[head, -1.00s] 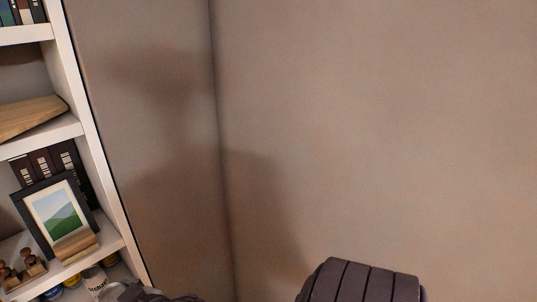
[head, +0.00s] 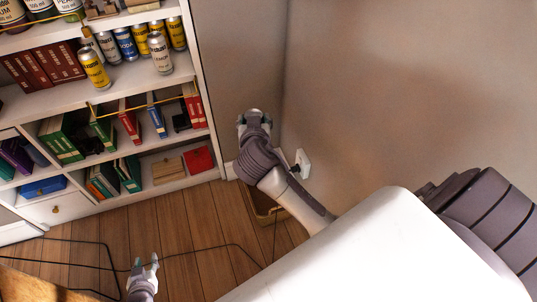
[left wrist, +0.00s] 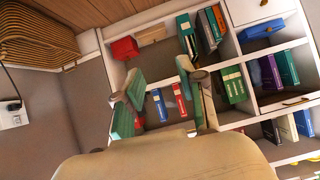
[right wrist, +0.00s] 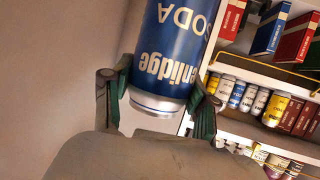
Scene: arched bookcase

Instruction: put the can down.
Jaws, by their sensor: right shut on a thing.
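The blue soda can (right wrist: 168,50) with white lettering and silver rims fills the top middle of the right wrist view. My right gripper (right wrist: 161,92) is shut on it, with one finger on each side; its lettering is upside down in that view. In the head view I cannot make the can out by my right arm (head: 258,165), beside the wall. My left gripper (head: 144,264) is low in the head view, above the wooden floor. It is open and empty, and its spread fingers also show in the left wrist view (left wrist: 163,103).
The white bookcase (head: 195,85) stands at left. One shelf bears several cans (head: 125,42), and books (head: 62,138) stand on others. A wicker basket (head: 262,203) sits by the wall outlet (head: 302,163). Dark cables (head: 215,246) cross the floor.

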